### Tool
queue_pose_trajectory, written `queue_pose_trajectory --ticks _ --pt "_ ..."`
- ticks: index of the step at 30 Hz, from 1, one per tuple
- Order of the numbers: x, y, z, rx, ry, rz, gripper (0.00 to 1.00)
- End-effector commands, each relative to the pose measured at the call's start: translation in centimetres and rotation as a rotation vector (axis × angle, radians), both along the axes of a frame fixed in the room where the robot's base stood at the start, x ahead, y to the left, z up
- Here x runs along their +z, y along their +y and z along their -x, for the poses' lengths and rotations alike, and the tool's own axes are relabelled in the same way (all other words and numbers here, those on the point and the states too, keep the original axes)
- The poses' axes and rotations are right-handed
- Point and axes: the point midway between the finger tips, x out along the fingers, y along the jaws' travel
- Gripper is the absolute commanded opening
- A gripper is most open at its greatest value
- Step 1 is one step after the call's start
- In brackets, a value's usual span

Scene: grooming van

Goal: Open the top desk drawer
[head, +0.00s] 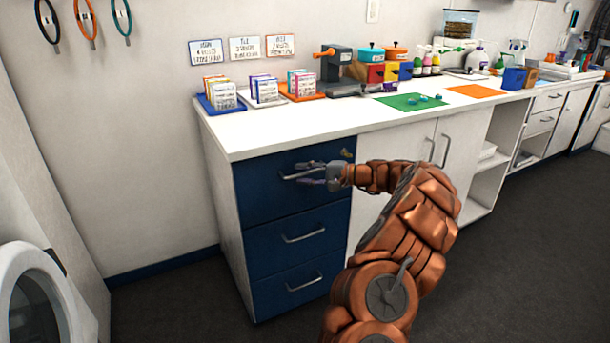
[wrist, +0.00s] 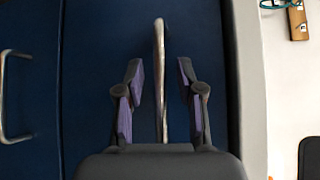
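The top desk drawer (head: 262,190) has a dark blue front and looks closed, flush with the drawers below. Its silver bar handle (head: 290,176) is partly covered by my gripper (head: 312,176) in the head view. In the wrist view the handle (wrist: 159,75) runs lengthwise between the two fingers of my gripper (wrist: 162,90). The fingers, with purple pads, are apart, with a gap on each side of the handle. The bar reaches down between them toward the palm. I cannot tell whether any part touches the handle.
Two more blue drawers, a middle one (head: 300,237) and a bottom one (head: 300,285), lie below. The white countertop (head: 290,132) above holds card stacks and grooming items. A white cabinet door (head: 395,200) stands right. A round-doored machine (head: 40,300) is at lower left. Dark floor before the drawers is open.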

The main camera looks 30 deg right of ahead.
Motion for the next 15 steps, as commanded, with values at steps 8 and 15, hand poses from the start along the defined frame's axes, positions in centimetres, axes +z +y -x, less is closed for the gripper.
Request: queue_pose_trajectory --ticks 8,15 --pt "0.02 -0.04 0.03 0.0 0.0 0.0 0.23" --pt "0.01 -0.05 0.04 0.0 0.0 0.0 0.0"
